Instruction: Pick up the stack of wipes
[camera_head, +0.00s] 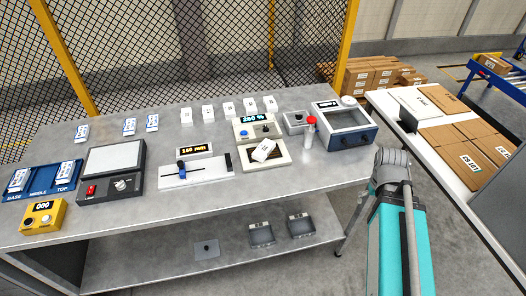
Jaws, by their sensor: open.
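No object is clearly recognisable as a stack of wipes. A small white block (263,150) lies tilted on a cream device (279,160) with a dark slot, near the middle of the grey bench (325,177); it may be the wipes, but I cannot tell. Several small white upright blocks (208,113) stand in a row behind it. My teal arm rises at the right, in front of the bench's right end, with a grey joint at its top. My gripper's fingers do not show.
A red-capped tube (310,130) stands beside a blue-grey open box (347,128). A slider device (196,171), a black switch box (113,172) and a blue tray (45,180) occupy the left. Grey bins (301,225) sit below. Cartons (462,148) lie on the right table.

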